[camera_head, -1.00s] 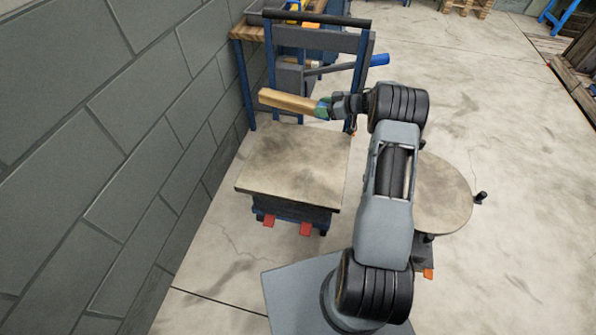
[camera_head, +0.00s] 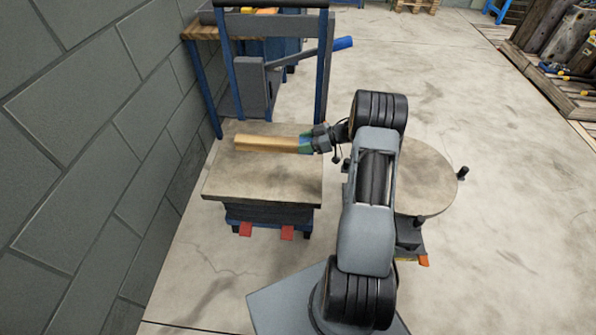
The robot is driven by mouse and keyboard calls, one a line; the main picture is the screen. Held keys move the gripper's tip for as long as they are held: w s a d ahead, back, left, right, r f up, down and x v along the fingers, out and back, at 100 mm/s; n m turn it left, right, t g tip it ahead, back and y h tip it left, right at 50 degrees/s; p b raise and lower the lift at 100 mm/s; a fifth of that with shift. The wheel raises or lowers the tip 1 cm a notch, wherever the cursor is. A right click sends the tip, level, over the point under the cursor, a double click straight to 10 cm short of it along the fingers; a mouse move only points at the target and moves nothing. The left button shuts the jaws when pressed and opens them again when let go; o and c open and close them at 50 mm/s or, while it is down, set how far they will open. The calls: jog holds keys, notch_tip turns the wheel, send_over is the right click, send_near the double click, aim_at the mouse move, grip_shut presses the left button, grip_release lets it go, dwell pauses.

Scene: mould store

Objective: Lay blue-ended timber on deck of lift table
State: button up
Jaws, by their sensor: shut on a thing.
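The timber (camera_head: 268,144) is a light wooden bar with a blue-green end at its right. My gripper (camera_head: 313,141) is shut on that blue end, with the timber pointing left from it. The timber appears over the far half of the deck (camera_head: 258,178) of the lift table, roughly level and crosswise. I cannot tell whether it touches the deck or hangs a little above it. The deck is a bare, worn tan board, with nothing else on it.
The lift table's blue handle frame (camera_head: 325,70) and a blue-ended lever (camera_head: 342,43) stand behind the deck. A grey block wall (camera_head: 90,150) runs along the left. A round table (camera_head: 428,180) with black knobs is at right. Open concrete floor lies beyond.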

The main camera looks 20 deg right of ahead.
jog(key=s+a+f, duration=0.1)
jog(key=s+a+f+b, duration=0.1)
jog(key=f, duration=0.1)
jog(key=a+f, duration=0.1)
jog(key=f, duration=0.1)
jog(key=shift+s+a+f+b, duration=0.1)
jog(key=shift+s+f+b, duration=0.05)
jog(key=shift+s+b, duration=0.25)
jog(key=shift+s+a+f+b, duration=0.1)
jog(key=shift+f+b, duration=0.45)
jog(key=shift+f, duration=0.35)
jog(key=shift+s+a+f+b, duration=0.1)
jog(key=shift+f+b, duration=0.4)
jog(key=shift+f, duration=0.4)
jog(key=shift+f, duration=0.2)
jog(key=o, duration=1.1)
